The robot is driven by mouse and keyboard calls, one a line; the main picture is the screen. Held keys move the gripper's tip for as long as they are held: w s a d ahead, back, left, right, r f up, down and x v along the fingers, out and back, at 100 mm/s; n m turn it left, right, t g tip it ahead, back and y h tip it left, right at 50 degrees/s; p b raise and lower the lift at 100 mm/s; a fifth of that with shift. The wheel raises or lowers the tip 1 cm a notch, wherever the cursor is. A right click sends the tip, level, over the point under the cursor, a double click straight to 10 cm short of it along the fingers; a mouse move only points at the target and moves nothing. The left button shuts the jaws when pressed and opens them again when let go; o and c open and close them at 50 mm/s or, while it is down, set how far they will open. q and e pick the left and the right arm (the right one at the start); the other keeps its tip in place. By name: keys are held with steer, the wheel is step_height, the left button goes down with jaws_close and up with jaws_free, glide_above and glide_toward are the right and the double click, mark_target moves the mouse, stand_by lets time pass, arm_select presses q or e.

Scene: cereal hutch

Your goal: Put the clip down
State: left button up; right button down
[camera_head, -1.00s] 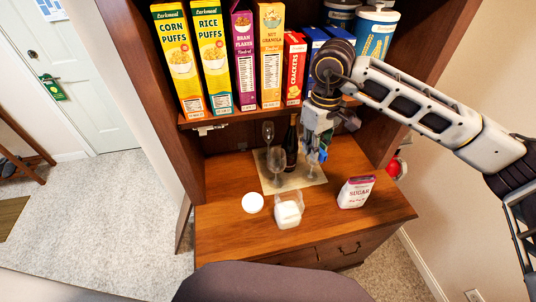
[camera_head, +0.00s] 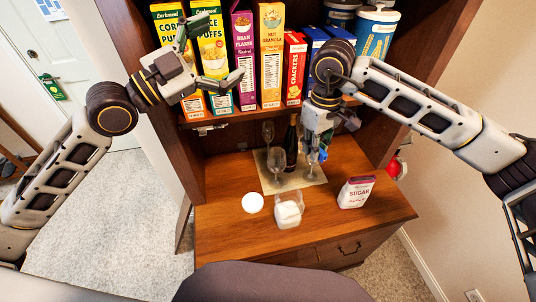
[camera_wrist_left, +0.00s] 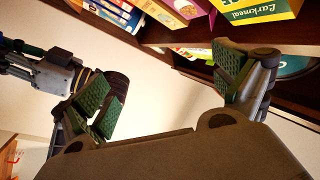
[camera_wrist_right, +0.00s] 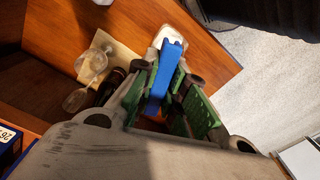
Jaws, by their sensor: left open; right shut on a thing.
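A blue clip (camera_wrist_right: 160,92) is held between the green-padded fingers of my right gripper (camera_wrist_right: 168,100). The clip also shows in the head view (camera_head: 323,156), above the right part of the counter, near the glasses. My right gripper (camera_head: 318,150) is shut on it and points down. My left gripper (camera_head: 214,52) is open and empty, in front of the cereal boxes on the upper shelf. In the left wrist view (camera_wrist_left: 168,92) its two green pads stand wide apart with nothing between them.
On the wooden counter (camera_head: 235,235) are a clear tub of white powder (camera_head: 289,212), a round white lid (camera_head: 252,202) and a sugar packet (camera_head: 356,192). Glasses (camera_head: 276,160) and a dark bottle (camera_head: 291,145) stand on a mat (camera_head: 306,176). Cereal boxes (camera_head: 271,50) line the shelf.

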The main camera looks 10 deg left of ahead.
arm_select(q)
steer(key=s+d+f+n+g, duration=0.2)
steer(key=s+d+f+n, duration=0.1)
steer(key=f, duration=0.7)
steer(key=s+d+f+n+g+y, duration=0.1)
steer(key=s+d+f+n+g, duration=0.2)
steer(key=f, duration=0.7)
steer(key=s+d, duration=0.2)
steer(key=d, duration=0.2)
steer(key=shift+f, duration=0.35)
steer(key=shift+w+d, duration=0.2)
steer(key=x, duration=1.1)
steer(key=shift+d+f, duration=0.25)
steer(key=shift+d, duration=0.05)
steer(key=c, duration=1.1)
arm_select(e)
steer(key=c, duration=1.4)
jaws_free()
